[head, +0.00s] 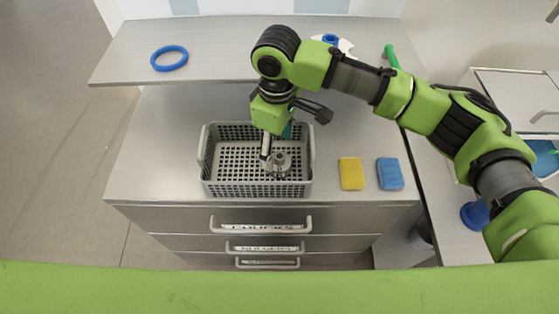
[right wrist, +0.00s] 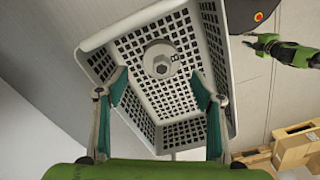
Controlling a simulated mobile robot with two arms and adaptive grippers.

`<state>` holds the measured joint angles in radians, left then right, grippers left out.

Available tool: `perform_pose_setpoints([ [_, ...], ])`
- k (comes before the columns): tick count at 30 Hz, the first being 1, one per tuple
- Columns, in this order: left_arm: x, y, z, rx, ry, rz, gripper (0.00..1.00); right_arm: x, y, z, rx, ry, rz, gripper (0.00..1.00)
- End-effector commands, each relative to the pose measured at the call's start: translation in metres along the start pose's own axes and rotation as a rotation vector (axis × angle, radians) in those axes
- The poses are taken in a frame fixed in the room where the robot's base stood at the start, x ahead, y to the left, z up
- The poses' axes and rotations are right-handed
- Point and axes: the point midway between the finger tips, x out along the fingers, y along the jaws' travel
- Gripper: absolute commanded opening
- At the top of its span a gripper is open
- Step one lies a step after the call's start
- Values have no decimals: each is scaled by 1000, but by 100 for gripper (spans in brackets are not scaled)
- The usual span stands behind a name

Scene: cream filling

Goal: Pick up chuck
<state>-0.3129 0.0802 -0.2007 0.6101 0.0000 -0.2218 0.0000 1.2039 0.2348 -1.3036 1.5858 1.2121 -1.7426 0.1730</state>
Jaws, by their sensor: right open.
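The chuck (head: 278,163), a round grey metal piece with a hub, lies in a grey mesh basket (head: 206,175) on the counter. In the right wrist view the chuck (right wrist: 161,62) sits on the basket floor, beyond the fingertips. My right gripper (head: 277,140) reaches down into the basket from above, close to the chuck. Its teal-lined fingers (right wrist: 159,88) are spread wide and hold nothing. In the head view its fingers partly cover the chuck. A green arm with a dark end, which looks like my left one, shows small in the right wrist view (right wrist: 262,44).
A yellow sponge (head: 351,173) and a blue sponge (head: 390,173) lie right of the basket. A blue ring (head: 169,58) lies on the raised shelf (head: 220,55). Labelled drawers (head: 260,224) are below the counter. The counter left of the basket is clear.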

Motion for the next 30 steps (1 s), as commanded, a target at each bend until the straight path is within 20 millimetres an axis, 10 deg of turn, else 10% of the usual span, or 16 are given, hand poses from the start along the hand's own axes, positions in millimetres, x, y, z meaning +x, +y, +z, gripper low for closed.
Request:
perform_pose_setpoints([
  [8,-15,-4,-29,0,41,-5,22,31,-1,8,2,-4,-1,61],
  [20,-16,-3,-19,-1,26,-3,22,54,-1,7,1,0,1,61],
  [27,-16,-3,-17,-1,22,-3,22,53,-1,7,1,0,1,7],
  [30,-16,-3,-17,-1,22,-3,22,52,-1,6,1,2,1,4],
])
